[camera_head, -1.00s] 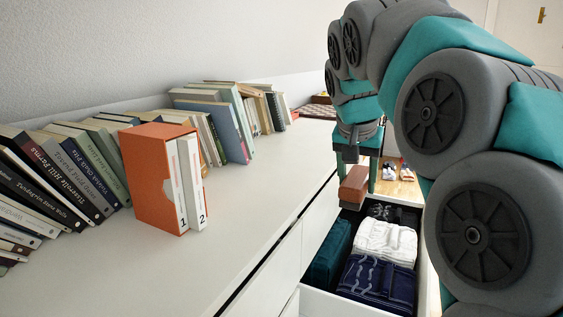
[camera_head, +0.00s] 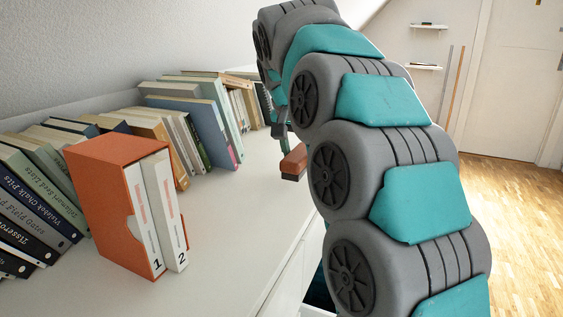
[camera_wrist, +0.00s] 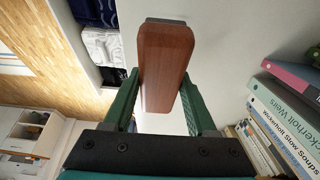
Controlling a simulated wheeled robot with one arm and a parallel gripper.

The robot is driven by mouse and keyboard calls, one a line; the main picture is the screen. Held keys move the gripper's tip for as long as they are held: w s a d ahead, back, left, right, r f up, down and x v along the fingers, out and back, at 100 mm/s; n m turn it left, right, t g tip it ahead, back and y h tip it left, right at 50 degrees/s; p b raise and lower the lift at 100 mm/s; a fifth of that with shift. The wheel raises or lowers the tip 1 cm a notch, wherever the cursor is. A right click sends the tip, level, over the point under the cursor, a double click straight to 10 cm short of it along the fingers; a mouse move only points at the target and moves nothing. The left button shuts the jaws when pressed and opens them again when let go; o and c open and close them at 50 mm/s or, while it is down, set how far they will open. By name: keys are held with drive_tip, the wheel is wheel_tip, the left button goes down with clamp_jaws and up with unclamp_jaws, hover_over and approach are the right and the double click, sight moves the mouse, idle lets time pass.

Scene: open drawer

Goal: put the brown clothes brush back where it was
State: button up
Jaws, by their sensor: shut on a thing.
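The brown clothes brush (camera_head: 293,162) is held over the white dresser top, near its right edge, in the head view. It also shows in the wrist view (camera_wrist: 163,65) as a long brown block with a dark strip at its far end. My gripper (camera_wrist: 160,76) is shut on the brush, with a green finger on each side. In the head view my arm hides most of the gripper. I cannot tell whether the brush touches the dresser top (camera_head: 225,225).
An orange slipcase (camera_head: 105,200) with two white volumes stands on the dresser top, before a row of leaning books (camera_head: 205,125). The open drawer with folded clothes (camera_wrist: 100,45) shows in the wrist view. Bare top lies between the books and the edge.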

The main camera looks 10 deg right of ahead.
drive_tip(key=w+a, duration=0.1)
drive_tip(key=w, duration=0.1)
drive_tip(key=w+a, duration=0.2)
drive_tip(key=shift+w+f+p, duration=0.1)
drive_tip(key=shift+f+p, duration=0.05)
drive_tip(key=shift+p, duration=0.15)
drive_tip(key=shift+f, duration=1.8)
drive_tip(key=shift+f, duration=0.15)
drive_tip(key=o, duration=1.3)
drive_tip(key=shift+p+v, duration=0.5)
drive_tip(key=shift+v, duration=5.65)
